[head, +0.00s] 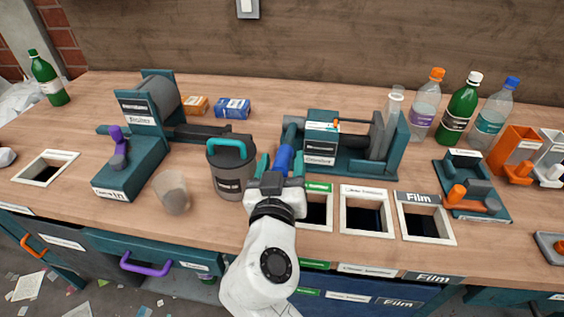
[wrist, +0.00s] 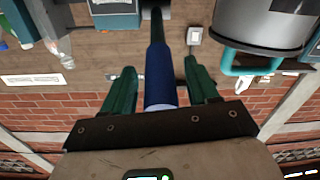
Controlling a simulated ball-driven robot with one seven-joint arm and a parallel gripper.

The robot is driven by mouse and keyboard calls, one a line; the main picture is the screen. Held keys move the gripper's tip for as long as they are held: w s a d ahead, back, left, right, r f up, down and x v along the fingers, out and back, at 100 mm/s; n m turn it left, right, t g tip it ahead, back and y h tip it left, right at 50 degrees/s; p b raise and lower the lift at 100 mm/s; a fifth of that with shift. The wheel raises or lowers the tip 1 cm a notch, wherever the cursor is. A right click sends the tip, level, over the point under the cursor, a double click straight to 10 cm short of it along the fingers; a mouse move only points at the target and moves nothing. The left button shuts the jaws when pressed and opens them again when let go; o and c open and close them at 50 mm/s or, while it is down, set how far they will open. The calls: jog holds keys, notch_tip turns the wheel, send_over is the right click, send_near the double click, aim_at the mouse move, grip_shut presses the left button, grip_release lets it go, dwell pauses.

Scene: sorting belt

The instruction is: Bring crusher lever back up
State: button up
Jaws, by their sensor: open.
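The crusher (head: 350,168) is a teal bench device right of centre in the head view, with a labelled block on it. Its lever (head: 283,158) has a blue handle pointing toward me at the crusher's left end. My gripper (head: 280,172) is at this handle, its green fingers apart. In the wrist view the blue lever (wrist: 160,78) runs between the two open fingers of my gripper (wrist: 160,70), with a visible gap on each side. A clear bottle-like piece (head: 394,104) stands at the crusher's right end. The handle's near end is partly hidden by my gripper.
A grey canister (head: 231,180) with a teal handle stands close left of my gripper. A translucent cup (head: 172,192) is further left. Square bin openings (head: 366,214) lie right of my gripper. Several bottles (head: 463,112) stand at the back right.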

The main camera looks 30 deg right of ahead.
grip_shut()
dwell(0.6)
